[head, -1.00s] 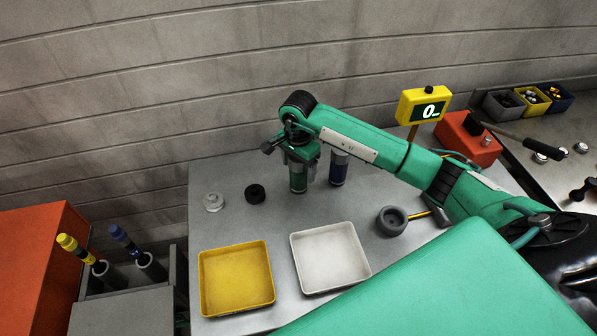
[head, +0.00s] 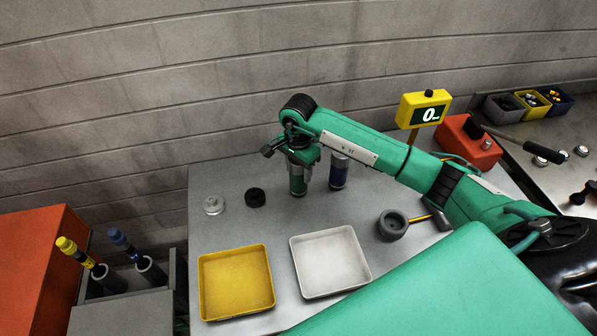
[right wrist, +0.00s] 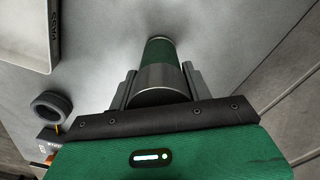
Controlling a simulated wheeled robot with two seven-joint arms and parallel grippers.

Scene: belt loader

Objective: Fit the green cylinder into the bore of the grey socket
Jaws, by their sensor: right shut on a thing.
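The green cylinder (head: 298,183) has metal ends and stands upright at the back of the grey table. My right gripper (head: 298,168) is over it from above, shut on its upper part. In the right wrist view the green cylinder (right wrist: 160,68) sits between the two fingers of my right gripper (right wrist: 158,88). I cannot tell whether its lower end touches the table. The grey socket (head: 392,224), a round ring with a dark open bore, lies on the table to the right of the white tray. It also shows at the left of the right wrist view (right wrist: 50,107). My left gripper is not in view.
A blue cylinder (head: 339,171) stands close to the right of the green one. A black ring (head: 255,197) and a pale round part (head: 214,205) lie to the left. A yellow tray (head: 203,285) and a white tray (head: 296,266) lie in front. A yellow display (head: 424,108) stands behind my forearm.

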